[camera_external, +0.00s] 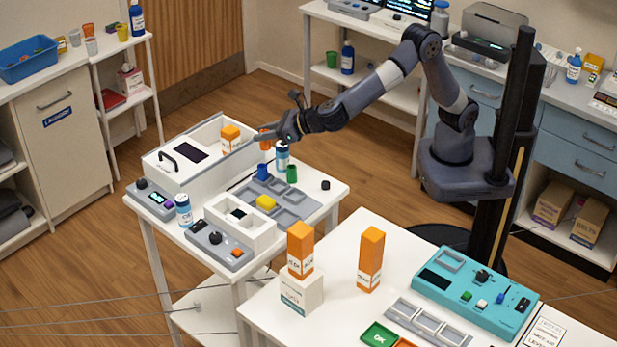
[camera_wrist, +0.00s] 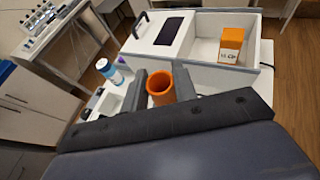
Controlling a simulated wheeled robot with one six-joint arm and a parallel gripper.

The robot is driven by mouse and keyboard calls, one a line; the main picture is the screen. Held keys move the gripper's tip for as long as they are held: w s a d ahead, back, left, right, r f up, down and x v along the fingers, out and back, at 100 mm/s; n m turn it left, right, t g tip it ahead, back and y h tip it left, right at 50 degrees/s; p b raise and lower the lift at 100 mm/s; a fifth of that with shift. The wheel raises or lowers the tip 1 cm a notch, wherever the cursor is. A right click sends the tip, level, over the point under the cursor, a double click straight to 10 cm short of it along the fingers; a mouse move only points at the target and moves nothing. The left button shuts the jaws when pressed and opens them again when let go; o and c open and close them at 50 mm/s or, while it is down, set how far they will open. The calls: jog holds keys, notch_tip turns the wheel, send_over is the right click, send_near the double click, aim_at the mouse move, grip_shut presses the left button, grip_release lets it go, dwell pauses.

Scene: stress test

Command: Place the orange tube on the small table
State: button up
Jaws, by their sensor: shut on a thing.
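The orange tube (camera_wrist: 160,88) stands between the two fingers of my gripper (camera_wrist: 161,84) in the wrist view, its open end facing the camera. In the external view, the orange tube (camera_external: 265,140) shows at the fingertips of my gripper (camera_external: 267,136), partly hidden. My gripper is shut on it, above the white table (camera_external: 325,187) with the devices, near its back edge. Whether the tube's lower end touches anything is hidden. A second white table (camera_external: 335,318) stands in front.
An open-topped white box (camera_external: 188,178) holds an orange-and-white carton (camera_external: 230,137) beside my gripper. A blue-capped bottle (camera_external: 282,157), a green cup (camera_external: 292,173) and a blue cup (camera_external: 262,171) stand close by. Tall orange cartons (camera_external: 370,258) and a teal panel (camera_external: 475,293) occupy the front table.

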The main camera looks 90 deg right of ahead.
jog(key=s+d+f, duration=0.3)
jog(key=s+d, duration=0.1)
jog(key=d, duration=0.4)
jog(key=s+d+f, duration=0.4)
jog(key=d, duration=0.4)
jog(key=s+d+f+b, duration=0.3)
jog(key=s+d+f, duration=0.1)
jog(key=s+f, duration=0.3)
jog(key=shift+f, duration=0.7)
jog(key=shift+d+r, duration=0.1)
